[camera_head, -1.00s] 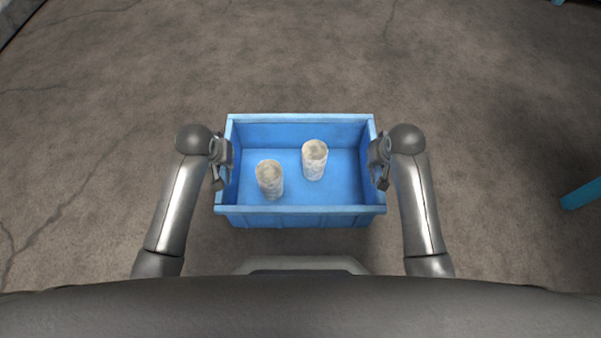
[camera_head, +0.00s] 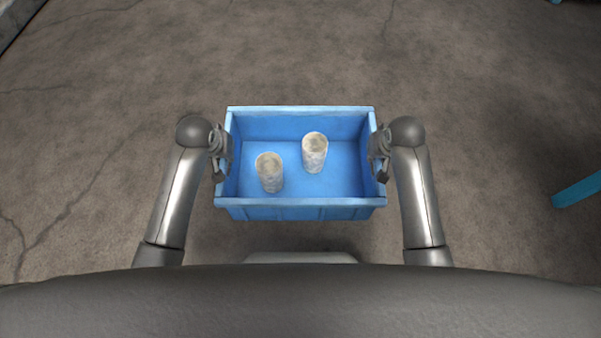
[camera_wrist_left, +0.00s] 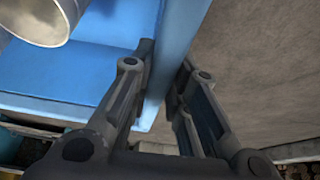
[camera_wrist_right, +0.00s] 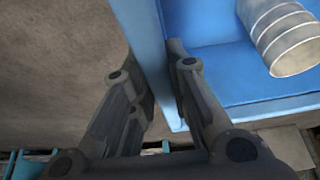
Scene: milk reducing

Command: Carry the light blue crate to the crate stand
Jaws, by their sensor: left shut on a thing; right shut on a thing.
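The light blue crate (camera_head: 300,203) is held in front of me between my two arms, open side up. Two pale, whitish cans stand inside it, one left of centre (camera_head: 269,172) and one further back right of centre (camera_head: 314,153). My left gripper (camera_head: 221,160) is shut on the crate's left wall; the left wrist view shows its fingers on both sides of that wall (camera_wrist_left: 180,40). My right gripper (camera_head: 380,160) is shut on the right wall, which also runs between its fingers in the right wrist view (camera_wrist_right: 145,40). The crate stand cannot be made out.
Cracked grey-brown floor (camera_head: 480,100) lies open ahead and to both sides. A blue bar-like piece (camera_head: 577,190) juts in at the right edge. Another blue bit shows at the top right corner. A pale edge lies at the top left corner.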

